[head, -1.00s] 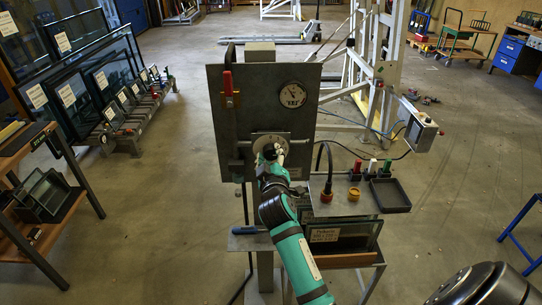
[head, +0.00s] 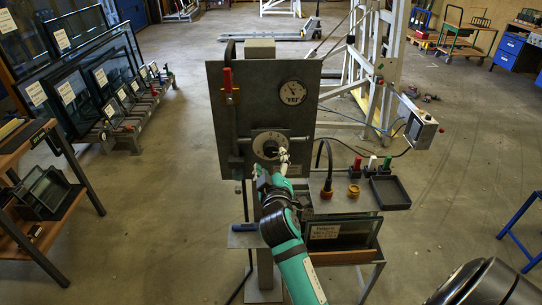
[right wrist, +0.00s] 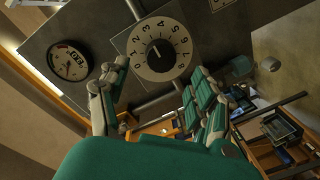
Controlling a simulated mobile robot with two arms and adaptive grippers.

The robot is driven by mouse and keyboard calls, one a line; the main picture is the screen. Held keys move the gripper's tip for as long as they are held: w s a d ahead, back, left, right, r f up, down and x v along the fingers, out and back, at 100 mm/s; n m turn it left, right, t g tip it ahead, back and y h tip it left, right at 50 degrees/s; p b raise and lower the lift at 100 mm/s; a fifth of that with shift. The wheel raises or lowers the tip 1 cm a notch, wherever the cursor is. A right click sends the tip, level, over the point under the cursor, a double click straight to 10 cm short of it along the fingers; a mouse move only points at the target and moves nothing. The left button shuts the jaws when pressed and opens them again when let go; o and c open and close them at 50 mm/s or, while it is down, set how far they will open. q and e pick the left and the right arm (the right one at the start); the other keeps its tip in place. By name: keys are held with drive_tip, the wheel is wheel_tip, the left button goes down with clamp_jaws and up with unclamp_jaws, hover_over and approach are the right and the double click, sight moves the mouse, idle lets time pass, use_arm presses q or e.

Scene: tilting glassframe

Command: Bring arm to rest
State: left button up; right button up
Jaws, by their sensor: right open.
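My right gripper (head: 278,165) is in front of the lower right of a grey upright panel (head: 240,118). Its green arm comes up from the bottom of the head view. In the right wrist view the right gripper (right wrist: 160,100) has its fingers spread wide with nothing between them. A round numbered dial (right wrist: 155,48) with a dark centre knob lies beyond the fingertips, apart from them. The dial also shows in the head view (head: 264,143), partly hidden at its lower right by the gripper. My left gripper is not in view.
The panel carries a gauge (head: 293,92) and a red-handled lever (head: 228,80). A shelf at its right holds small coloured fittings (head: 372,163) and a black tray (head: 390,191). Glass frames (head: 340,235) stand below it. A rack (head: 45,250) stands at left; the floor between is clear.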

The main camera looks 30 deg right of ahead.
drive_tip(key=shift+v, duration=1.15)
